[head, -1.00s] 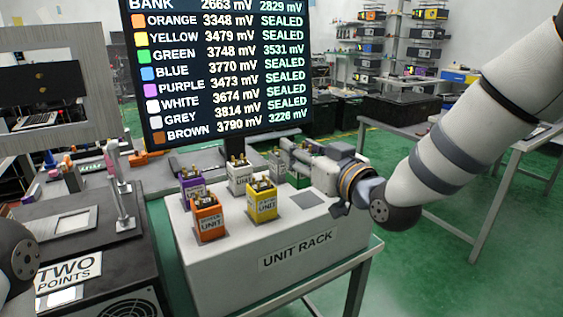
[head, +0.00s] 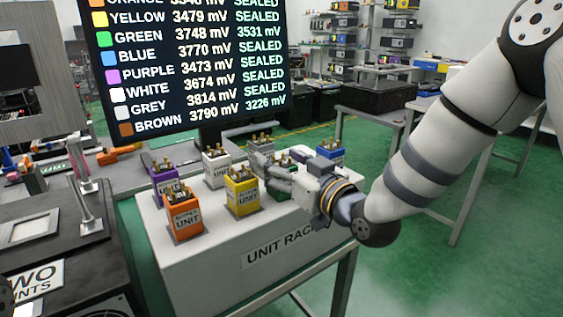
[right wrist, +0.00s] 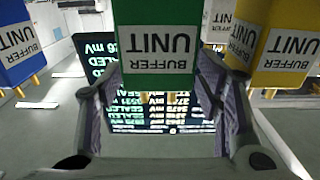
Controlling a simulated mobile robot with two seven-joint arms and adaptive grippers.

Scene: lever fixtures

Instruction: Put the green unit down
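The green unit (head: 280,190) is at the right front of the unit rack, beside the yellow unit, partly hidden by my right gripper. My right gripper (head: 274,172) reaches in from the right with its fingers around the unit. In the right wrist view the green unit (right wrist: 155,40) appears upside down, its "BUFFER UNIT" label facing the camera. The finger pads (right wrist: 158,85) lie along its two sides and appear to touch it. Whether its base rests on the rack is hidden. My left gripper is not in view.
The unit rack (head: 200,270) also carries orange (head: 183,217), yellow (head: 242,192), purple (head: 165,182), white (head: 216,168) and blue (head: 331,152) units close by. A voltage screen (head: 190,65) stands behind.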

